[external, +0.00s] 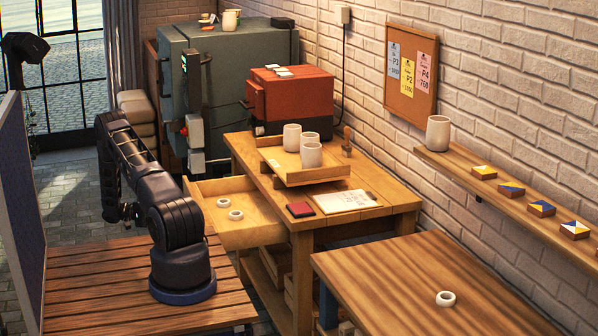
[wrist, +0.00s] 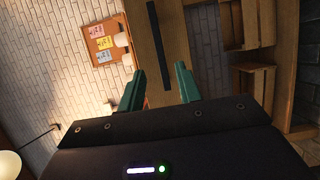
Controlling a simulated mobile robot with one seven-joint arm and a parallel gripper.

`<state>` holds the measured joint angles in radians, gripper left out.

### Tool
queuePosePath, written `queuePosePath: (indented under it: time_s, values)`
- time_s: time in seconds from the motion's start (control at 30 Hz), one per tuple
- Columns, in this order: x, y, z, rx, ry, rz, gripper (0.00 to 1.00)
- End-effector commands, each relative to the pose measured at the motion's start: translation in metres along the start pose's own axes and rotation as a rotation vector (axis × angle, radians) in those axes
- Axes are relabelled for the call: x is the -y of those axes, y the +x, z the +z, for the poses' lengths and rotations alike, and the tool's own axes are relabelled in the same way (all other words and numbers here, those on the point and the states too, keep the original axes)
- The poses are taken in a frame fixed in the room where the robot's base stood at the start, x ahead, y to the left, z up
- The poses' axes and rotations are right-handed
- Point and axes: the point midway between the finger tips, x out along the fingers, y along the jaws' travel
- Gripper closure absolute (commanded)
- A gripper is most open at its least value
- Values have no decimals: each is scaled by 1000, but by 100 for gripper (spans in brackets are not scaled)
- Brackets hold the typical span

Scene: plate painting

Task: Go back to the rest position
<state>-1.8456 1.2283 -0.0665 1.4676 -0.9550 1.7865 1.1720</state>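My arm stands on the slatted wooden table at the left in the external view, folded up and away from the workbench. In the wrist view my gripper (wrist: 160,72) shows two green fingers standing well apart with nothing between them. In the external view the arm's far end hangs down beyond the slatted table, and the fingers are too small to tell there. My gripper is clear of the cups and rings.
An open drawer (external: 258,236) holds two white rings. A wooden tray (external: 316,177) holds three white cups. Another white ring (external: 446,298) lies on the front table (external: 400,275). A shelf (external: 520,200) carries a cup and several patterned tiles. A red kiln (external: 300,98) stands behind.

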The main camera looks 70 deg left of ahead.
Motion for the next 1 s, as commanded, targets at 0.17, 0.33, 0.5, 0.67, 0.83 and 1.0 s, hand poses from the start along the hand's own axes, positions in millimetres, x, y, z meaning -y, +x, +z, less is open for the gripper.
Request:
queuePosePath:
  time_s: [0.17, 0.33, 0.5, 0.67, 0.83, 1.0]
  values:
    - [0, 0, 0, 0, 0, 0, 65]
    - [0, 0, 0, 0, 0, 0, 65]
    - [-7, 6, -3, 20, -14, -22, 65]
    - [-34, 33, -13, 101, -76, -121, 65]
    - [-72, 76, -22, 200, -143, -263, 65]
    - [-114, 129, -26, 290, -159, -375, 65]
